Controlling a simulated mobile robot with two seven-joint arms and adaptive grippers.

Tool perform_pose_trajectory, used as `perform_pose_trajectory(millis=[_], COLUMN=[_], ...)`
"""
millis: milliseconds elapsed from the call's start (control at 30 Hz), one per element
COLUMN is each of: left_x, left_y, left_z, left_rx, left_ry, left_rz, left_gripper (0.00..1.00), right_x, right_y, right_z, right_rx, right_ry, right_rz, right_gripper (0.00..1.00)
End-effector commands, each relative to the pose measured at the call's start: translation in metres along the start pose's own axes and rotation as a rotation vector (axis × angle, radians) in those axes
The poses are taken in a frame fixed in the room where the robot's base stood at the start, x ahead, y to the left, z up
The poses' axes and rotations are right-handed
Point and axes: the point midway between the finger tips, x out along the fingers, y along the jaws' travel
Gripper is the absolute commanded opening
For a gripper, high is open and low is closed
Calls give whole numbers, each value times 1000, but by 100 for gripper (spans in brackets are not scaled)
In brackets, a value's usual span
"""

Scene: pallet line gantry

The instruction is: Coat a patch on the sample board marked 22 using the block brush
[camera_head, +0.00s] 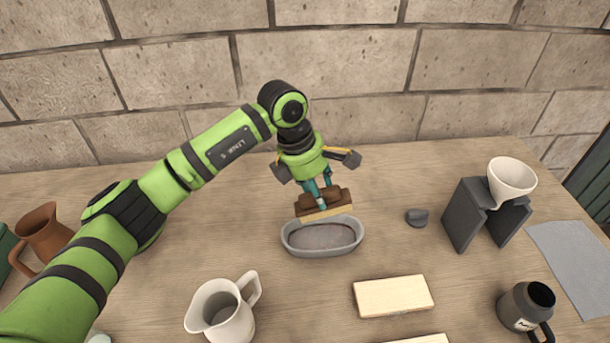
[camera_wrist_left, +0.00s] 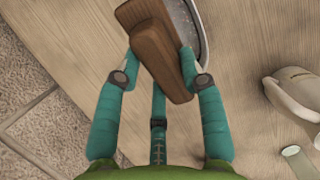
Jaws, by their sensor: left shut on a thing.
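My left gripper (camera_head: 322,196) is shut on the block brush (camera_head: 318,203), which has a brown wooden body and pale bristles pointing down. The brush is just above the far rim of an oval grey tray (camera_head: 288,240); I cannot tell whether the bristles touch it. In the left wrist view the teal fingers (camera_wrist_left: 158,75) grip the brown brush (camera_wrist_left: 150,40), with the tray (camera_wrist_left: 190,30) partly behind it. A pale board (camera_head: 393,296) lies to the right of the tray, and another pale board (camera_head: 425,340) is cut off at the bottom edge. No number is readable on either. My right gripper is out of view.
A white pitcher (camera_head: 222,312) stands front left and a brown jug (camera_head: 42,232) far left. A dark stand (camera_head: 470,215) with a white cone (camera_head: 511,178), a small grey object (camera_head: 416,217), a dark mug (camera_head: 522,308) and a grey sheet (camera_head: 575,262) are at right. A stone wall closes the back.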

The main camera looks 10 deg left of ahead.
Motion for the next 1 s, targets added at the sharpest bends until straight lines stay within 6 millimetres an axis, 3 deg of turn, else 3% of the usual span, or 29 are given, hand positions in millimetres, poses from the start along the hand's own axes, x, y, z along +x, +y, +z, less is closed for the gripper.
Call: perform_pose_trajectory(millis=[200, 467, 767, 1000], left_x=[4, 22, 51, 76], left_y=[-2, -2, -2, -1], left_z=[1, -4, -13, -21], left_rx=[6, 5, 6, 6], left_ry=[-9, -9, -7, -8], left_rz=[0, -2, -2, 1], left_gripper=[14, 14, 14, 14], right_x=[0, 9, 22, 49], right_y=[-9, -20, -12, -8], right_z=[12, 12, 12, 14], right_rx=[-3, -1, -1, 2], right_ry=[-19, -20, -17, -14], right_rz=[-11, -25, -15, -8], right_gripper=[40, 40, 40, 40])
